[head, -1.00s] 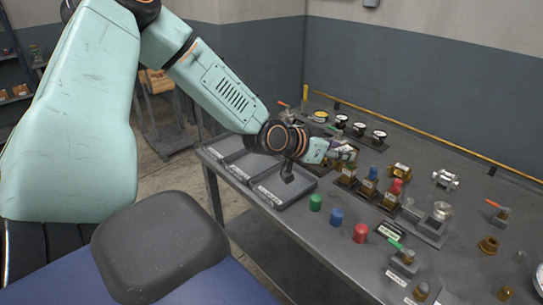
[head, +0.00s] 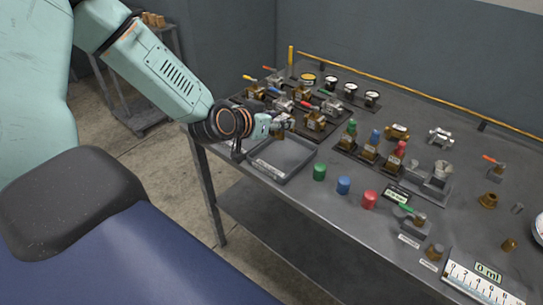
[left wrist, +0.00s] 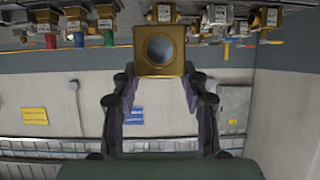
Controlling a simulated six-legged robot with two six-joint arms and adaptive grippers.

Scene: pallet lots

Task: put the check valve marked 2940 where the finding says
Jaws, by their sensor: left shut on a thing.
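My left gripper (head: 284,122) is shut on a brass valve body, held above the back part of a grey tray (head: 262,172) at the table's left end. In the left wrist view the brass valve (left wrist: 142,65) sits between the two fingers (left wrist: 160,82), with its round dark bore towards the camera. In the head view the valve is small and mostly hidden by the gripper. I cannot read a 2940 mark on it. The written finding is not readable in these frames. My right gripper is not in view.
Several valves with coloured handles (head: 314,122) stand behind the gripper. Green (head: 319,172), blue (head: 343,185) and red (head: 369,199) caps stand right of the tray.

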